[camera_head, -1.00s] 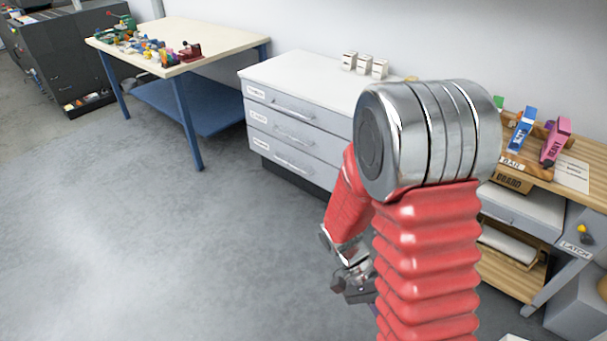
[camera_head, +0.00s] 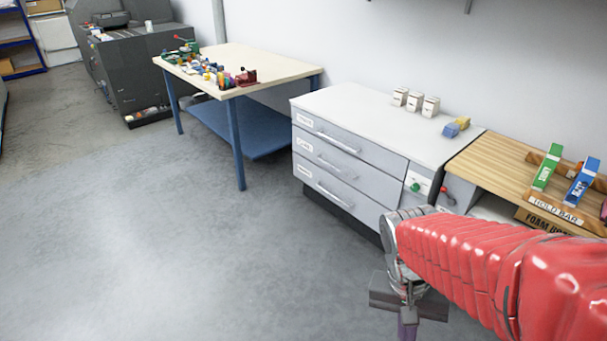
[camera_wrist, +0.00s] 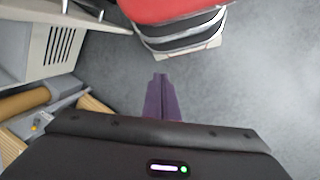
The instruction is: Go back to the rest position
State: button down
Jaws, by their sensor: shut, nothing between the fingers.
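My gripper (camera_head: 407,328) is at the lower right of the head view, hanging below the end of my red arm, pointing down over the grey floor. Only part of its purple fingers shows there, cut off by the bottom edge. In the wrist view the purple fingers (camera_wrist: 161,92) are together with nothing between them, above bare floor. My gripper touches no object.
A grey drawer cabinet (camera_head: 345,160) stands behind my arm, with white boxes (camera_head: 414,101) on top. A wooden bench (camera_head: 490,160) with green and blue tools is at the right. A blue-legged table (camera_head: 270,65) stands farther back. The floor at left is clear.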

jog(key=a+r+n+t+y, duration=0.1)
jog(key=a+r+n+t, duration=0.1)
jog(key=r, duration=0.4)
jog(key=w+a+r+n+t, duration=0.1)
jog(key=a+r+n+t, duration=0.1)
jog(key=r+t, duration=0.3)
jog(key=shift+w+r+n+y, duration=0.25)
jog(key=shift+r+n+y, duration=0.15)
jog(key=shift+r, duration=0.4)
jog(key=shift+d, duration=0.1)
